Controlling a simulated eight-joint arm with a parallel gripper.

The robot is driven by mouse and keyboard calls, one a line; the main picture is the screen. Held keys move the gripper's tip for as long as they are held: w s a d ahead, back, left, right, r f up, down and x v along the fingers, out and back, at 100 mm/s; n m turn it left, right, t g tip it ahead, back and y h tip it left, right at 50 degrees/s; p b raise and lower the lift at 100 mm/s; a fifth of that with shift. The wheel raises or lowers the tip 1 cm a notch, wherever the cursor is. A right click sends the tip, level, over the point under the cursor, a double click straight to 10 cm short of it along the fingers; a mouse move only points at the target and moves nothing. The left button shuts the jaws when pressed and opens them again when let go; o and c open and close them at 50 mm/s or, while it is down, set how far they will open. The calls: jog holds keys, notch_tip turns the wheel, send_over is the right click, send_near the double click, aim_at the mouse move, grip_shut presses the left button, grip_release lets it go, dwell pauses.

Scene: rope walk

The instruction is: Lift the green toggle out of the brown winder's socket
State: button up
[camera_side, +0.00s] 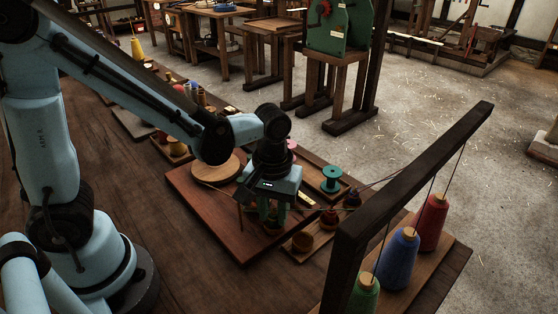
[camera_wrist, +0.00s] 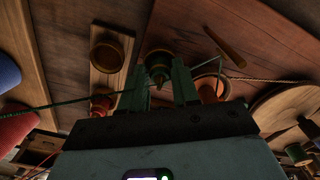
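The brown winder (camera_wrist: 157,57) stands under my gripper in the wrist view, its round top facing the camera. The green toggle (camera_wrist: 158,78) sits upright at the winder's middle, narrow end towards the camera. My gripper (camera_wrist: 164,74) points down with one green finger on each side of the toggle. The fingers look apart, with gaps beside the toggle; exact contact is hard to tell. In the side view my gripper (camera_side: 272,213) is low over the dark red board (camera_side: 238,238). The winder (camera_side: 272,227) shows partly between and below the fingers; the toggle is hidden there.
A brown cup (camera_side: 302,241) on a small wooden tray and a teal spool (camera_side: 332,178) stand close by. A round wooden disc (camera_side: 215,168) lies left. Thread runs right towards a dark beam frame (camera_side: 420,175) with blue (camera_side: 398,258) and red (camera_side: 432,222) spools.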

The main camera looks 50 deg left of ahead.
jog(key=c, duration=0.4)
jog(key=shift+o, duration=0.2)
jog(key=shift+r, duration=4)
